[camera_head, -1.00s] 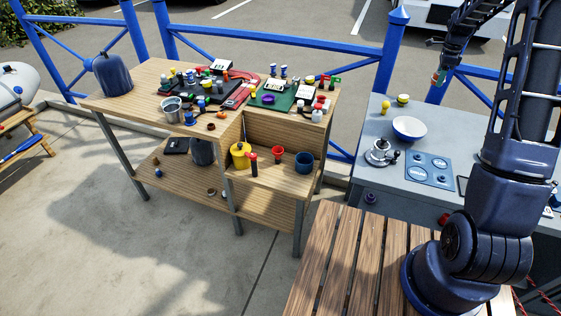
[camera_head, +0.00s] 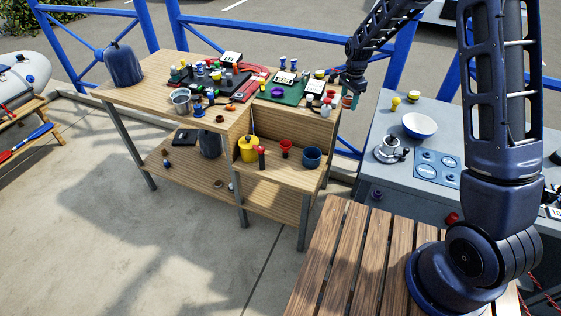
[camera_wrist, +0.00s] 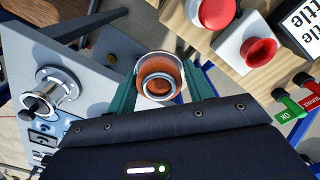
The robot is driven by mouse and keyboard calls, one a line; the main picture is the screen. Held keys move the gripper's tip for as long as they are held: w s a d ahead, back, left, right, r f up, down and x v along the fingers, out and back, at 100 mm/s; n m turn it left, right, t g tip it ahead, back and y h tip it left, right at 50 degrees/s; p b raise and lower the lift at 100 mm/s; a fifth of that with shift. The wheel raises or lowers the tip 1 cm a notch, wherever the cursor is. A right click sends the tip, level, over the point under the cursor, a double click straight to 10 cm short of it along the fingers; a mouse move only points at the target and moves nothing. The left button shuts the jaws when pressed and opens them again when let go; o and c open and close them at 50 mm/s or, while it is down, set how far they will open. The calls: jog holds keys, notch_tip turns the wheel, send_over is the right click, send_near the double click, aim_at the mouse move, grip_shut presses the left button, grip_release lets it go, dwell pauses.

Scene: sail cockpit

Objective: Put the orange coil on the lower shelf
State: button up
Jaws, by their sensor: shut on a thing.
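My gripper (camera_head: 351,92) is up in the air just right of the wooden bench's right end. In the wrist view my gripper (camera_wrist: 162,90) has its teal fingers on both sides of the orange coil (camera_wrist: 160,67), shut on it. The coil looks like an orange ring with a pale rim. In the head view the coil (camera_head: 348,102) is small and partly hidden by the fingers. The lower shelf (camera_head: 190,187) is the wooden board under the bench, below and left of my gripper. It carries a dark canister, a flat black box and a few small items.
The bench top (camera_head: 140,92) is crowded with small bottles, boards and cups. A raised compartment holds a yellow can (camera_head: 249,149), a red funnel (camera_head: 287,148) and a blue cup (camera_head: 312,157). A grey counter with a white bowl (camera_head: 420,125) stands right. Much of the lower shelf's front is bare.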

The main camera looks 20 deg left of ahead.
jog(key=s+a+f+n, duration=0.3)
jog(key=s+a, duration=0.5)
jog(key=s, duration=0.2)
jog(key=n, duration=0.4)
send_over(296, 175)
notch_tip(296, 175, down, 4)
notch_tip(296, 175, down, 19)
jog(key=shift+f, duration=0.1)
jog(key=shift+f, duration=0.1)
jog(key=o, duration=1)
jog(key=shift+o, duration=0.2)
notch_tip(296, 175, up, 12)
